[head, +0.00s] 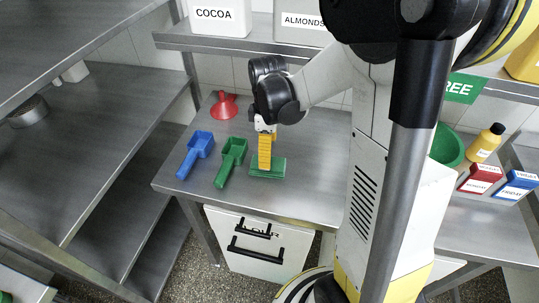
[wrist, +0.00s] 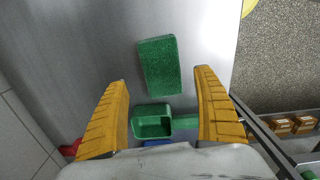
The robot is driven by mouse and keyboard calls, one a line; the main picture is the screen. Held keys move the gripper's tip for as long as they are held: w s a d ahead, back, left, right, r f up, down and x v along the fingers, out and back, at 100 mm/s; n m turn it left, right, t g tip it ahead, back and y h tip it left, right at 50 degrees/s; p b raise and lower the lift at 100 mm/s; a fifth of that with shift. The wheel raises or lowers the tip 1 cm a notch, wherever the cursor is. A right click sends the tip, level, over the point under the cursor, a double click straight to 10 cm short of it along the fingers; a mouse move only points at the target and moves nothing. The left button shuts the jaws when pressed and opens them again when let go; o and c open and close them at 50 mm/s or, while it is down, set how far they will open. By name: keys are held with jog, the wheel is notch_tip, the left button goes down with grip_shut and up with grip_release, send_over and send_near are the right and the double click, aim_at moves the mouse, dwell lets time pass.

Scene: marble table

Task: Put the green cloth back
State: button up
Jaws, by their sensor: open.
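The green cloth (head: 267,174) is a flat, folded rectangle on the metal counter (head: 315,185), near its front edge. In the wrist view the cloth (wrist: 159,66) lies past the fingertips, roughly centred between them. My gripper (head: 264,166) points down over the cloth in the head view, its yellow fingers hiding part of it. In the wrist view my gripper (wrist: 161,75) has its fingers wide apart with nothing held. I cannot tell the exact height of the tips above the cloth.
A green scoop (head: 232,160) lies just left of the cloth, then a blue scoop (head: 195,155). A red funnel (head: 223,107) stands behind. A green bowl (head: 446,147), yellow bottle (head: 486,143) and red (head: 481,179) and blue (head: 515,184) boxes are at the right. A shelf (head: 240,40) hangs above.

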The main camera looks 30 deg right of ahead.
jog(key=s+a+r+m+t, duration=0.3)
jog(key=s+a+r+m, duration=0.2)
jog(key=r, duration=0.2)
jog(key=s+a+r+m+t+p, duration=0.1)
jog(key=s+a+r+m+t, duration=0.3)
jog(key=r, duration=0.4)
jog(key=shift+s+a+m, duration=0.45)
jog(key=shift+s+m, duration=0.05)
jog(key=shift+s, duration=0.5)
